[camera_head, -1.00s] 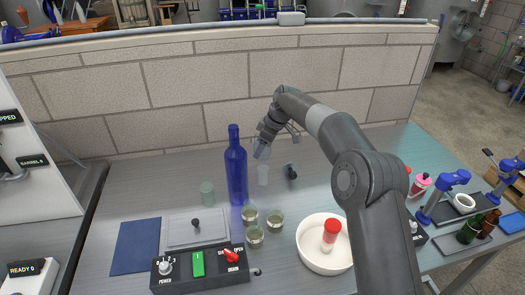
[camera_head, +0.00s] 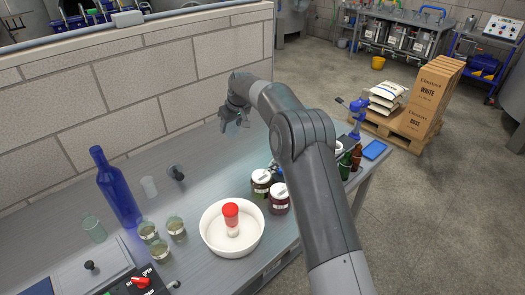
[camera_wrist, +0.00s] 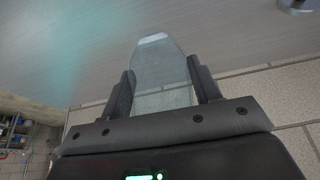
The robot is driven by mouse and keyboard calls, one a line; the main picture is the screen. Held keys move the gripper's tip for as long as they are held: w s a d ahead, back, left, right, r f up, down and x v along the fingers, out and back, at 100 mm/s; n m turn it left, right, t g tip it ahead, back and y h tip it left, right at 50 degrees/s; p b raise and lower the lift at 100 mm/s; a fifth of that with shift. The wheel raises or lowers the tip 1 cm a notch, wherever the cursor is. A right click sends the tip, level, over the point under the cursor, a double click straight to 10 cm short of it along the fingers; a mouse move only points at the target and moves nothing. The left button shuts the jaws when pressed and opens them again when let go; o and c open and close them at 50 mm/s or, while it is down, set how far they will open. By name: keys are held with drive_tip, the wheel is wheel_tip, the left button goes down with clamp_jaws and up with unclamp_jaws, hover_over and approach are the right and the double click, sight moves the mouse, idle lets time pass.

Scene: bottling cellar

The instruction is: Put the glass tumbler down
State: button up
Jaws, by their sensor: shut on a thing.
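In the wrist view the clear glass tumbler (camera_wrist: 160,70) sits between the two dark fingers of my gripper (camera_wrist: 161,88), which is shut on it. It points out toward the grey metal bench top, and a gap to the bench seems to remain. In the head view my gripper (camera_head: 236,122) hangs over the back part of the bench (camera_head: 215,160), near the tiled wall and right of the blue bottle. The tumbler itself is hard to make out there.
The blue bottle (camera_head: 117,188), a clear cup (camera_head: 148,187), a greenish glass (camera_head: 93,229) and small glasses (camera_head: 176,228) stand left. A white bowl (camera_head: 214,243) holds a red-topped shaker (camera_head: 231,219). Jars (camera_head: 279,199) stand front right. The bench below my gripper looks clear.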

drive_tip(key=w+d+m+h, duration=0.1)
drive_tip(key=w+d+m, duration=0.3)
drive_tip(key=d, duration=0.7)
drive_tip(key=shift+t, duration=0.5)
drive_tip(key=f, duration=0.9)
drive_tip(key=shift+w+d+f, duration=0.2)
drive_tip(key=shift+w+f, duration=0.05)
drive_tip(key=shift+f, duration=0.15)
drive_tip(key=shift+f, duration=0.15)
drive_tip(key=o, duration=1)
drive_tip(key=shift+o, duration=0.2)
